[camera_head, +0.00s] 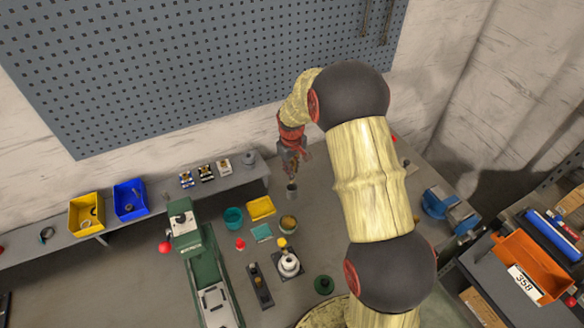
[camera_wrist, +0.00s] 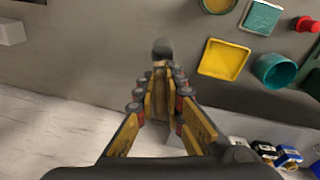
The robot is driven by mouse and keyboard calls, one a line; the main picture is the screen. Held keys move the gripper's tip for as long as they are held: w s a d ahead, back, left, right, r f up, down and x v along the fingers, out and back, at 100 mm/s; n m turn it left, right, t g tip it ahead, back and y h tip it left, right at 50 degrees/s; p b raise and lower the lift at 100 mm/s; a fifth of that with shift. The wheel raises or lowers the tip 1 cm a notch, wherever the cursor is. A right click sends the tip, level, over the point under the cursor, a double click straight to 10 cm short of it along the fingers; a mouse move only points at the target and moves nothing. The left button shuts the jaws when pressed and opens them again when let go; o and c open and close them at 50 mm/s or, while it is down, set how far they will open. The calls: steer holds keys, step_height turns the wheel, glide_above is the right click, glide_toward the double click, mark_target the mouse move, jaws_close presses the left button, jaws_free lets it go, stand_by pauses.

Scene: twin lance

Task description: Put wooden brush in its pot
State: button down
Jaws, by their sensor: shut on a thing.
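My gripper (camera_head: 290,170) is above the bench near its back edge, pointing down. In the wrist view my gripper (camera_wrist: 160,90) is closed around a slim brown piece, the wooden brush (camera_wrist: 160,76), mostly hidden by the fingers. A small dark grey cylinder (camera_head: 291,188), which looks like the pot, is directly below the gripper in the head view. A dark grey rounded shape (camera_wrist: 163,47) also shows just beyond the fingertips in the wrist view. I cannot tell whether the brush's lower end is inside the pot or above it.
A yellow tray (camera_head: 260,208), a teal cup (camera_head: 233,217) and a round bowl (camera_head: 288,222) stand close by. A green machine (camera_head: 205,265) is at the left. A blue vise (camera_head: 450,210) is at the right. A shelf (camera_head: 150,215) and pegboard (camera_head: 180,65) are behind.

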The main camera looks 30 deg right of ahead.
mark_target(292, 161)
steer(key=shift+f+b, duration=1.45)
steer(key=shift+f, duration=1.35)
steer(key=c, duration=1.8)
jaws_free()
steer(key=shift+r, duration=0.1)
steer(key=r, duration=0.7)
steer(key=s+r, duration=0.1)
steer(key=r, duration=0.3)
steer(key=shift+s+a+r, duration=0.1)
steer(key=shift+a+r, duration=0.25)
